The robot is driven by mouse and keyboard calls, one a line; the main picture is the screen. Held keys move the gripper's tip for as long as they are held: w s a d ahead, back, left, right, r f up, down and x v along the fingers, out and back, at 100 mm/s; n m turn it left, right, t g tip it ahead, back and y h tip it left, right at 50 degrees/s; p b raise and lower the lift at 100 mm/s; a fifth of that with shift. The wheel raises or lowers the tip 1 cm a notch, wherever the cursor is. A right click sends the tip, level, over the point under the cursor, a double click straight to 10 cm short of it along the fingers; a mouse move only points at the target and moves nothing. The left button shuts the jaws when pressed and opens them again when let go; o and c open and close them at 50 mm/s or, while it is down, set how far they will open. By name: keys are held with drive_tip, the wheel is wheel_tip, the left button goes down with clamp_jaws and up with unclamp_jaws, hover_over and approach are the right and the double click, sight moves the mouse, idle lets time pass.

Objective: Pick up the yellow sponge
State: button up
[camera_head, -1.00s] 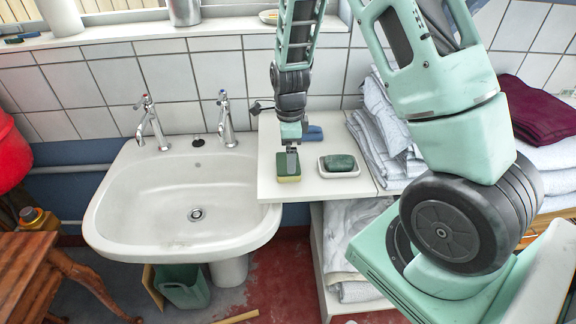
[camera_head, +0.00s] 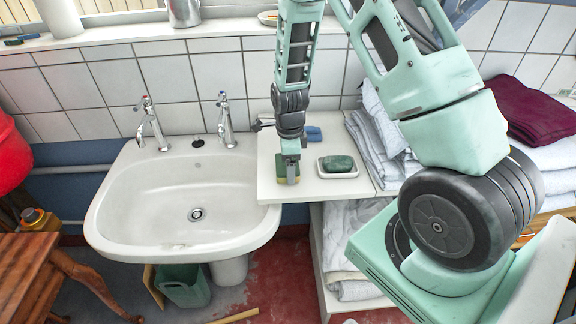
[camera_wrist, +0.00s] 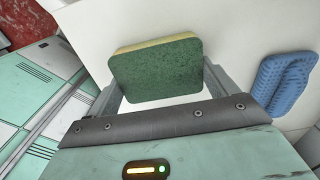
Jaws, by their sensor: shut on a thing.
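The yellow sponge (camera_head: 280,175) has a green scouring face. It is at the front left of the white shelf beside the sink, partly hidden by my gripper (camera_head: 291,172) in the head view. In the wrist view the sponge (camera_wrist: 158,68) shows its green face with a yellow edge along the top. It sits between the two fingers of my gripper (camera_wrist: 160,84), which is shut on it. I cannot tell whether the sponge is clear of the shelf surface.
A green soap bar in a white dish (camera_head: 338,174) stands just right of the gripper. A blue ribbed brush-like object (camera_wrist: 285,86) lies behind, at the shelf's back. The sink (camera_head: 180,200) is to the left, folded towels (camera_head: 378,140) to the right.

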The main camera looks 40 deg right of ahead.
wheel_tip(320, 180, up, 10)
drive_tip(key=b, duration=0.1)
idle(0.4)
